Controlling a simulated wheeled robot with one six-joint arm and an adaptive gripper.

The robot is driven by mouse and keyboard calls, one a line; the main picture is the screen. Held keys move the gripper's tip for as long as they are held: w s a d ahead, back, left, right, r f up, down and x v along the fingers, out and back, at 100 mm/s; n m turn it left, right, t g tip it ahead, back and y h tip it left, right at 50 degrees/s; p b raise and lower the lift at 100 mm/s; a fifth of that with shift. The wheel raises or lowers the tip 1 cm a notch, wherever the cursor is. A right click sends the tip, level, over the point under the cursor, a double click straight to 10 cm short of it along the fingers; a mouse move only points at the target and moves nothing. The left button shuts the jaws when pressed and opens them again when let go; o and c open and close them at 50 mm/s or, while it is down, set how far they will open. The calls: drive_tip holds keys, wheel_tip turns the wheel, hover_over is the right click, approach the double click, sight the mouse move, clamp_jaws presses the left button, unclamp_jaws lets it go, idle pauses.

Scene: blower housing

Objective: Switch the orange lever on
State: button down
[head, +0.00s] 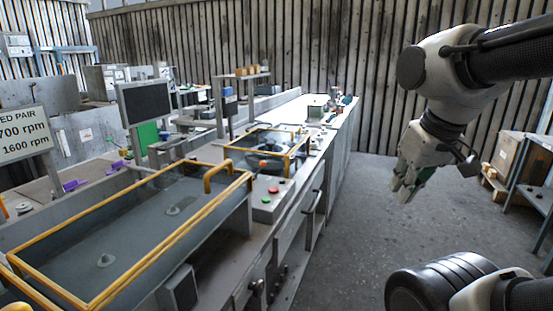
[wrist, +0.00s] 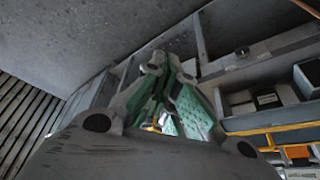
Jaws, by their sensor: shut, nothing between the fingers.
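No orange lever can be made out for certain in either view. A small orange piece (head: 3,212) shows at the left edge of the head view, cut off and too small to identify. My gripper (head: 403,190) is at the right of the head view, above the open floor and well apart from the bench. In the wrist view its green-padded fingers (wrist: 168,70) come together at the tips, shut and empty.
A long grey bench (head: 285,225) runs away from me, with a yellow-railed glass cover (head: 130,275) and a box with red and green buttons (head: 270,203). A monitor (head: 145,103) stands behind. Grey floor (head: 370,210) is clear right of the bench.

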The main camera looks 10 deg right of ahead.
sight(259, 170)
drive_tip(key=w+a+f+m+y, duration=0.35)
drive_tip(key=w+a+y, duration=0.65)
drive_tip(key=w, duration=0.5)
drive_tip(key=w+d+f+m+t, duration=0.2)
drive_tip(key=w+d+t, duration=0.1)
drive_tip(key=w, duration=0.8)
drive_tip(key=w+d+f+m+t, duration=0.2)
drive_tip(key=w+d+m+t, duration=0.1)
drive_tip(key=w, duration=0.8)
drive_tip(key=shift+d+f+m+t, duration=0.3)
drive_tip(key=shift+m+t, duration=0.05)
drive_tip(key=shift+t, duration=0.25)
drive_tip(key=x, duration=1)
drive_tip(key=shift+a, duration=0.15)
drive_tip(key=shift+a+f, duration=0.15)
drive_tip(key=shift+a, duration=0.8)
drive_tip(key=shift+a+f, duration=0.2)
drive_tip(key=shift+a, duration=0.75)
